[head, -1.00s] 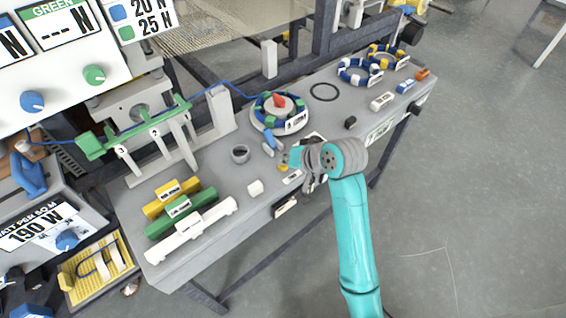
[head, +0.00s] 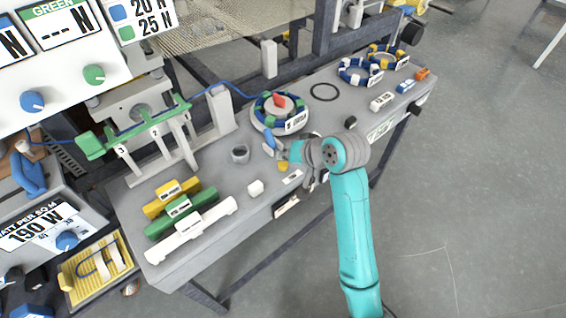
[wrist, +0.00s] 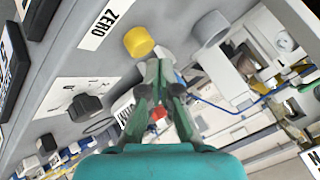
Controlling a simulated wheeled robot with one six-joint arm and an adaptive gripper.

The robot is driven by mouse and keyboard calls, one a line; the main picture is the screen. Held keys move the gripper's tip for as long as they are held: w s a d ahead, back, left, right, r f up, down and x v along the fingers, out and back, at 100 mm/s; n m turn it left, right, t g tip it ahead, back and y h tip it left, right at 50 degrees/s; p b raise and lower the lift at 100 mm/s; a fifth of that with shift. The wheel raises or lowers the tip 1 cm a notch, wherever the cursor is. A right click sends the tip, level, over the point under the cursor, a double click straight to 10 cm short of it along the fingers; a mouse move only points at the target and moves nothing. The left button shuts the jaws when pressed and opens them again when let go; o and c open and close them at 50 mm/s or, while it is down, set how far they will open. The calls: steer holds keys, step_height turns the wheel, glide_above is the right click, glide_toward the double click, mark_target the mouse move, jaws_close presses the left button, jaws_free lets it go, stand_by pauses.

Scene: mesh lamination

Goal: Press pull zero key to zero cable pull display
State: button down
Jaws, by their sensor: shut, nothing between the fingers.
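The yellow key (head: 283,166) sits on the grey bench's front part, beside a small white label (head: 292,177). In the wrist view the round yellow key (wrist: 138,42) is close by, with a label reading ZERO (wrist: 104,20) next to it. My gripper (head: 285,151) is shut and empty. In the wrist view its fingertips (wrist: 160,68) are just beside the key, with a small gap apparent; contact cannot be told. A display panel (head: 65,28) marked GREEN shows dashes and N. Another panel is cut off at left, so its value is hidden.
A dark knob (wrist: 85,103) shows in the wrist view.

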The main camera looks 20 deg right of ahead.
mark_target(285, 165)
steer(key=shift+r, duration=2.5)
